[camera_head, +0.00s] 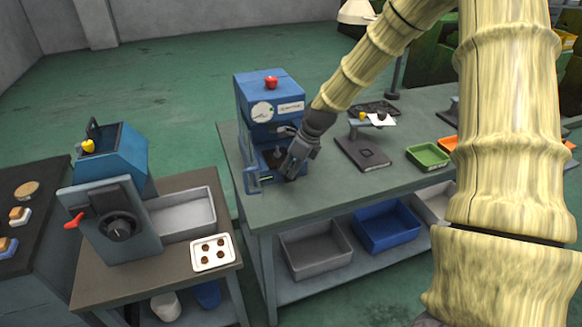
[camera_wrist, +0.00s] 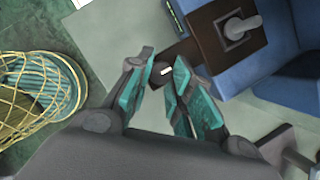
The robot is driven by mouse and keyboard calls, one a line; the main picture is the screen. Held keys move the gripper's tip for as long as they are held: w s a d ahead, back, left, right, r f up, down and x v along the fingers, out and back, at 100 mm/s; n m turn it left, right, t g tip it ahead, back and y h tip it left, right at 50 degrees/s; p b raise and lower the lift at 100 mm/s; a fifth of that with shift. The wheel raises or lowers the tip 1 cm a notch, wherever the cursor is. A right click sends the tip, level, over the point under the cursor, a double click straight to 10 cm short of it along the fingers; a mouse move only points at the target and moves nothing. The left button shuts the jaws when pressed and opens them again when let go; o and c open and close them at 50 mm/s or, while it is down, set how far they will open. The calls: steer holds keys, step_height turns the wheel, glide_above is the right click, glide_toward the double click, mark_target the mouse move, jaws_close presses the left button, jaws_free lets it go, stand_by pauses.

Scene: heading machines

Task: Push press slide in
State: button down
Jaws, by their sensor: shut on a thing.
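The blue press (camera_head: 268,95) with a red button on top stands at the left end of the green-grey bench. In the wrist view its dark brown slide (camera_wrist: 212,24) sticks out beside the blue body. A grey round-topped piece (camera_wrist: 242,26) stands on the slide. A narrow bar runs from the slide to a dark round knob (camera_wrist: 157,74). My gripper (camera_wrist: 163,88) has its teal-padded fingers on either side of this knob and is shut on it. In the head view my gripper (camera_head: 286,174) is at the press front and partly hides the slide.
A wire basket (camera_wrist: 38,95) shows at the left in the wrist view. A second blue machine (camera_head: 112,200) and a white tray (camera_head: 212,253) stand on the left table. A green bin (camera_head: 428,156) and a dark stand (camera_head: 362,152) are farther right on the bench.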

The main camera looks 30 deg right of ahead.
steer(key=shift+w+d, duration=0.3)
steer(key=shift+w, duration=0.7)
steer(key=shift+w+d, duration=0.25)
steer(key=shift+w, duration=0.75)
steer(key=shift+w+r, duration=0.1)
steer(key=shift+r, duration=0.05)
steer(key=c, duration=1.5)
jaws_free()
steer(key=shift+o, duration=1.2)
steer(key=shift+w, duration=0.1)
steer(key=v, duration=1.1)
steer(key=shift+s+d+r, duration=0.2)
steer(key=shift+r, duration=0.1)
